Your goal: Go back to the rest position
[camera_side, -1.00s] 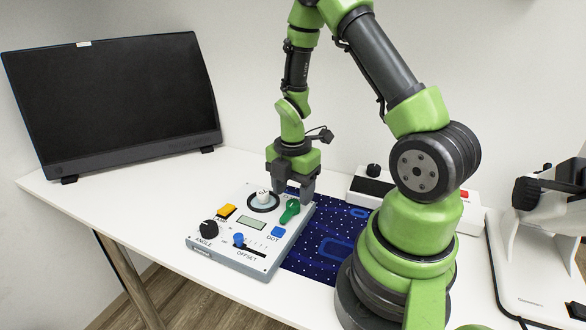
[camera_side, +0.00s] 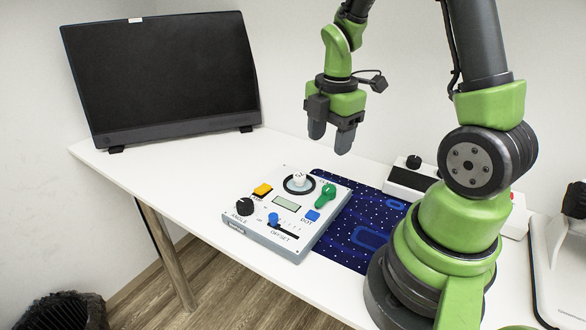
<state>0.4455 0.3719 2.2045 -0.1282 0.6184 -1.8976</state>
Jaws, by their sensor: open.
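My gripper (camera_side: 331,140) hangs in the air above and behind the control panel, with its two dark fingers apart and nothing between them. The grey control panel (camera_side: 262,212) lies on the white table. It carries a black ANGLE knob (camera_side: 245,207), a blue OFFSET slider (camera_side: 273,219), a yellow-orange button (camera_side: 262,189), a small display (camera_side: 286,203), a white knob on a dark ring (camera_side: 299,178), a green lever (camera_side: 325,196) and a blue DOT button (camera_side: 312,215). My gripper is clear of all of these.
A black monitor (camera_side: 165,75) stands at the back left of the table (camera_side: 165,165). A dark blue starry mat (camera_side: 350,250) lies right of the panel. Behind it is a white box (camera_side: 405,176) with a black knob. A black bin (camera_side: 65,312) stands on the floor.

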